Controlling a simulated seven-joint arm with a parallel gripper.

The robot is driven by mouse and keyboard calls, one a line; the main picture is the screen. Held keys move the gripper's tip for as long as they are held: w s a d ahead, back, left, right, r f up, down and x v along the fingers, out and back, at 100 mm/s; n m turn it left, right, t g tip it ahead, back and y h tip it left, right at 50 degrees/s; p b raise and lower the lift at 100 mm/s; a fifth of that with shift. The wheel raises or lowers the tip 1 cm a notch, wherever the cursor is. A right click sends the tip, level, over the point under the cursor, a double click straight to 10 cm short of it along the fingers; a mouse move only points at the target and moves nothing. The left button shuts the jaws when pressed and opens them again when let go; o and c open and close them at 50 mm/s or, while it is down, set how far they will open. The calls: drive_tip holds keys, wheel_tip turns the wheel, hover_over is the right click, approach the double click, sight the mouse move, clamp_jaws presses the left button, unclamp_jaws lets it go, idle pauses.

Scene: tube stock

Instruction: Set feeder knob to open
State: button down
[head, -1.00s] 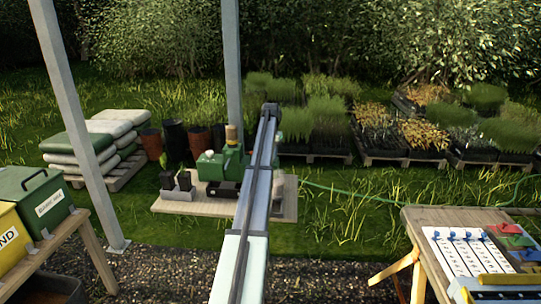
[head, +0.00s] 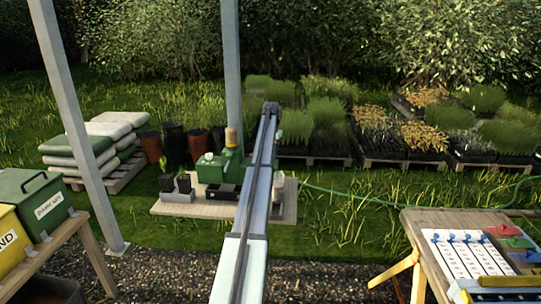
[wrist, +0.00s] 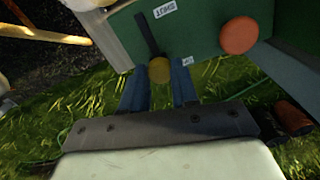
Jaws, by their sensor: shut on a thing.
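The feeder knob (wrist: 159,71) is a round yellow knob on a green panel (wrist: 205,30) in the wrist view. A dark pointer bar runs up from it, slightly left, and ends left of a label reading SHUT (wrist: 170,8). A second small label (wrist: 188,62) lies right of the knob; its word is too small to read. My gripper (wrist: 159,82) has its two blue fingers on either side of the knob, shut on it. In the head view the green machine (head: 211,168) stands partly behind my arm, which hides the gripper and knob.
An orange-red round knob (wrist: 239,36) sits right of the yellow one on the same panel.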

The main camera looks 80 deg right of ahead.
drive_tip(key=shift+d, duration=0.3)
drive_tip(key=c, duration=1.2)
unclamp_jaws()
drive_tip(key=o, duration=0.3)
drive_tip(key=shift+a, duration=0.1)
drive_tip(key=shift+o, duration=0.2)
wheel_tip(320, 180, up, 14)
drive_tip(key=shift+f, duration=0.1)
